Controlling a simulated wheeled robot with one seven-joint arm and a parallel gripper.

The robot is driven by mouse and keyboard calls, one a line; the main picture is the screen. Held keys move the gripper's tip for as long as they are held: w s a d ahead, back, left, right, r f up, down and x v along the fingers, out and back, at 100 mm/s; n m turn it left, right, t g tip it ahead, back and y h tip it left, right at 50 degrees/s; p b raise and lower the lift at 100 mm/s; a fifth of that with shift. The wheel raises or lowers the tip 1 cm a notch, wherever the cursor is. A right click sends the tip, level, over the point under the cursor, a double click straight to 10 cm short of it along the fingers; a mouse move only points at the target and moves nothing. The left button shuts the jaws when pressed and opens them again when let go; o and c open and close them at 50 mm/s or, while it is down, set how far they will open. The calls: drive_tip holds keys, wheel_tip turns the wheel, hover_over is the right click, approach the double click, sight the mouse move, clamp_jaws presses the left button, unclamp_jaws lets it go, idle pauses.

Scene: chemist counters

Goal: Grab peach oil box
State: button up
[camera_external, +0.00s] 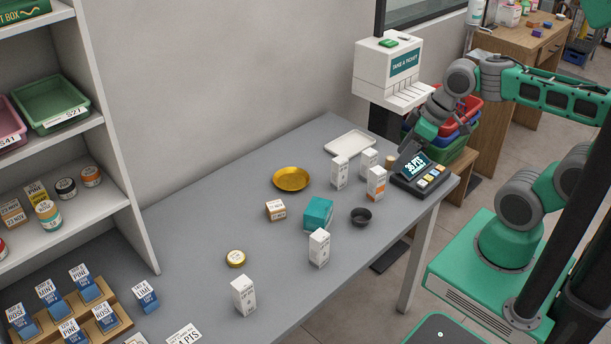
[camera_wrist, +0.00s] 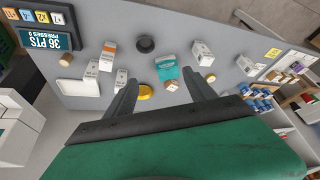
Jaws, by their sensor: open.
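Several tall white boxes stand on the grey table, their labels too small to read, so I cannot tell for certain which is the peach oil box. Two more white boxes (camera_external: 319,248) (camera_external: 244,296) stand nearer the front. My gripper (camera_wrist: 166,77) is open and empty, above the table near the scale.
A teal box (camera_external: 318,214), a small orange-white box (camera_external: 276,210), a gold dish (camera_external: 291,179), a dark bowl (camera_external: 361,217), a white tray (camera_external: 349,143) and a gold-lidded jar (camera_external: 236,259) are on the table.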

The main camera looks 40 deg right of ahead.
drive_tip(key=d+r+m+t+h+p, duration=0.1)
drive_tip(key=d+r+m+h+p, duration=0.1)
drive_tip(key=d+r+m+p, duration=0.5)
drive_tip(key=n+t+h+b, duration=0.1)
drive_tip(key=t+b, duration=0.7)
drive_tip(key=b, duration=1.3)
approach(373, 154)
drive_tip(key=x, duration=1)
drive_tip(key=shift+w+d, duration=0.1)
drive_tip(key=shift+d, duration=0.05)
drive_tip(key=shift+c, duration=0.4)
clamp_jaws()
